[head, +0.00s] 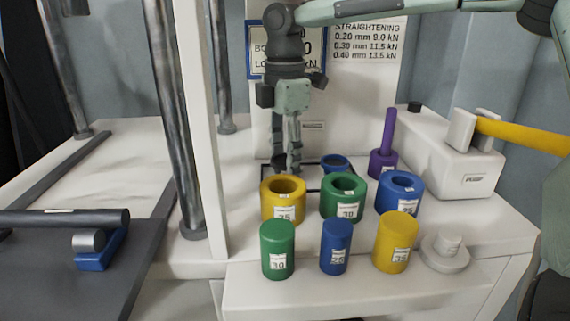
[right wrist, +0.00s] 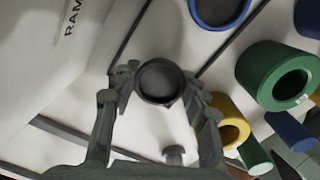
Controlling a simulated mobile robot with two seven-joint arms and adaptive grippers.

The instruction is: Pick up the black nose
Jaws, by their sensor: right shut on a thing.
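The black nose (right wrist: 160,82) shows in the right wrist view as a dark round piece with a hollow-looking end, between my right gripper's fingertips. My right gripper (head: 287,164) points straight down in the head view, behind the yellow ring, and is shut on the black nose. In the head view the nose is mostly hidden by the fingers. Whether it touches the white surface below is hard to tell. My left gripper is not in view.
Close in front stand a yellow ring (head: 283,206), a green ring (head: 343,207) and a blue ring (head: 399,203), with green, blue and yellow cylinders before them. Another blue ring (head: 335,161) is behind. A purple post (head: 387,140) and white pump (head: 455,157) stand right.

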